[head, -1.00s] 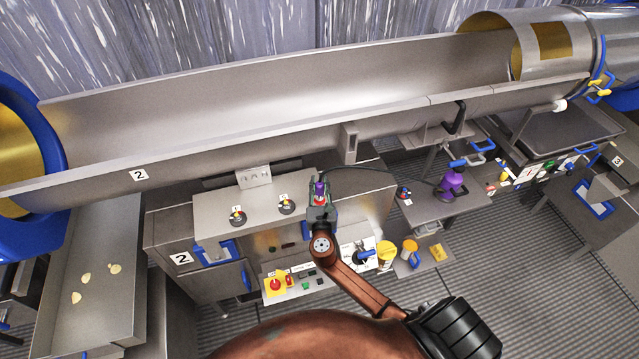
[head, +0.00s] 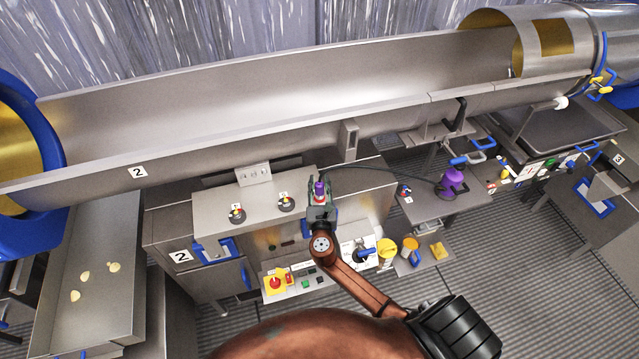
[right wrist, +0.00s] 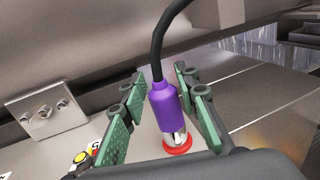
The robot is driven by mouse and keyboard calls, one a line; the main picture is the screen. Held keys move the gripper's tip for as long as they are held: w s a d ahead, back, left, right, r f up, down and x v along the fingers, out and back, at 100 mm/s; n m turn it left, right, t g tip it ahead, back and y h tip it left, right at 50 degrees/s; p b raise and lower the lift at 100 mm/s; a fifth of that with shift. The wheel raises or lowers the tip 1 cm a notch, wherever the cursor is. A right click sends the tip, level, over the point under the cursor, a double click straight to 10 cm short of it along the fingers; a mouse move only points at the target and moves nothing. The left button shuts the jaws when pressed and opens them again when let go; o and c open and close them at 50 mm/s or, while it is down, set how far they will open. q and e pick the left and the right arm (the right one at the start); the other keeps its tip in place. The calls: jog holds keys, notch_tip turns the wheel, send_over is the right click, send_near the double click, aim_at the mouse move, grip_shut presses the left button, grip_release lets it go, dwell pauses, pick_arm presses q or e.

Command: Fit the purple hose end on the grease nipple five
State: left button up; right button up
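The purple hose end (head: 320,188) stands upright on the machine's top panel, a black hose rising from it. In the right wrist view the purple hose end (right wrist: 174,105) has a metal tip over a red ring (right wrist: 178,146). The tip appears to sit at the ring; the nipple itself is covered and its number cannot be read. My right gripper (head: 320,211) is around the hose end. In the right wrist view its green fingers (right wrist: 160,92) stand apart, with gaps on both sides of the purple body. My left gripper is not in view.
Two more round fittings, one (head: 237,214) and another (head: 286,203), sit left on the panel. A metal socket plate (head: 253,174) is behind. A purple pump (head: 453,183) stands on the right shelf, joined by the black hose. The long trough (head: 250,95) runs behind.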

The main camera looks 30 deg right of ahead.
jog(key=o, duration=0.3)
jog(key=shift+s+f, duration=0.1)
jog(key=shift+s, duration=0.05)
jog(key=v, duration=1.1)
jog(key=shift+s+a, duration=0.3)
